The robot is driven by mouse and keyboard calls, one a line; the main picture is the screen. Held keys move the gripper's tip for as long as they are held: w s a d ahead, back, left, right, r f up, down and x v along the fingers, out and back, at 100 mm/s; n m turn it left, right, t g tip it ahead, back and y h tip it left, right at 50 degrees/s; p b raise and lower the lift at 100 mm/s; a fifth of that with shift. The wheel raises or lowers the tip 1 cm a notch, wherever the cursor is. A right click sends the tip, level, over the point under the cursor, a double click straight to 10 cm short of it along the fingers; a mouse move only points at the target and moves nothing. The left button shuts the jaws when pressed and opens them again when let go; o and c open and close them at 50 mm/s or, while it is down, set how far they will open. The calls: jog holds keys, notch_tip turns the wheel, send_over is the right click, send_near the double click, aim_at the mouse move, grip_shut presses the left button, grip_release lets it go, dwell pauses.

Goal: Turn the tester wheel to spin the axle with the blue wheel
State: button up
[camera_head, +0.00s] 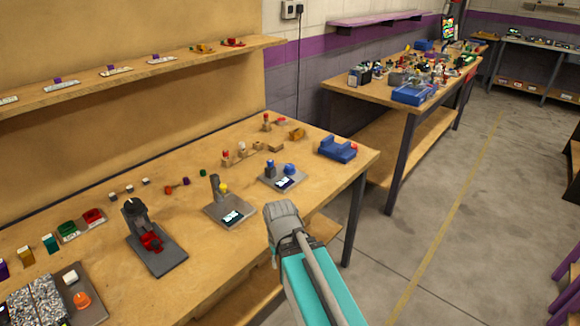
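A grey plate (273,183) with a small display lies on the bench near its front edge. It bears an upright dark blue post and a round blue part (290,168), which may be the blue wheel; the axle is too small to make out. A similar plate (212,210) to its left has a grey post and a yellow round part (223,188). At the lower left, a dark plate (93,312) carries an orange round knob (82,299). I cannot tell which part is the tester wheel. My grey and teal arm rises in front of the bench; its gripper is not visible.
A dark stand with red parts (150,241) is left of the plates. A blue block-like device (337,149) sits at the bench's right end. Small wooden and coloured parts lie behind. A shelf (130,72) runs above; a second cluttered table (350,92) stands beyond. Floor at right is open.

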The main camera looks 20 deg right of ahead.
jog(key=shift+r, duration=0.1)
notch_tip(320, 180, up, 31)
jog(key=p, duration=3.1)
jog(key=shift+o, duration=1.2)
